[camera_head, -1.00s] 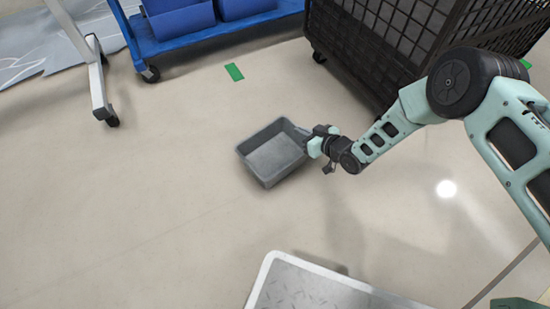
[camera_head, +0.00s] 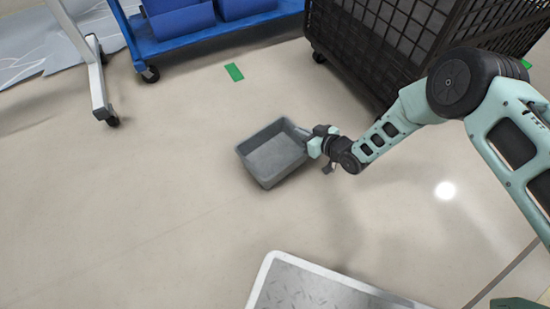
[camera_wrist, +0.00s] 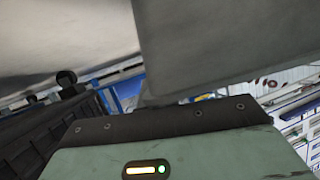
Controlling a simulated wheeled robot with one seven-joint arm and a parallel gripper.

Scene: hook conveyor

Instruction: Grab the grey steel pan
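The grey steel pan (camera_head: 268,165), a shallow rectangular tub with sloped walls, is in the middle of the head view. Its open side faces up and it looks empty. My gripper (camera_head: 307,137) is at the pan's upper right wall, overlapping the rim or touching it. In the wrist view a large plain grey surface (camera_wrist: 225,45) fills the upper right, very close to the palm. Both fingertips are hidden or too small to make out, so I cannot tell whether they are closed on the wall.
A black mesh cage cart (camera_head: 400,45) stands behind my arm at the upper right. A blue trolley (camera_head: 235,30) with blue bins is at the top. A white stand leg (camera_head: 98,85) is at the upper left. The floor left of the pan is clear.

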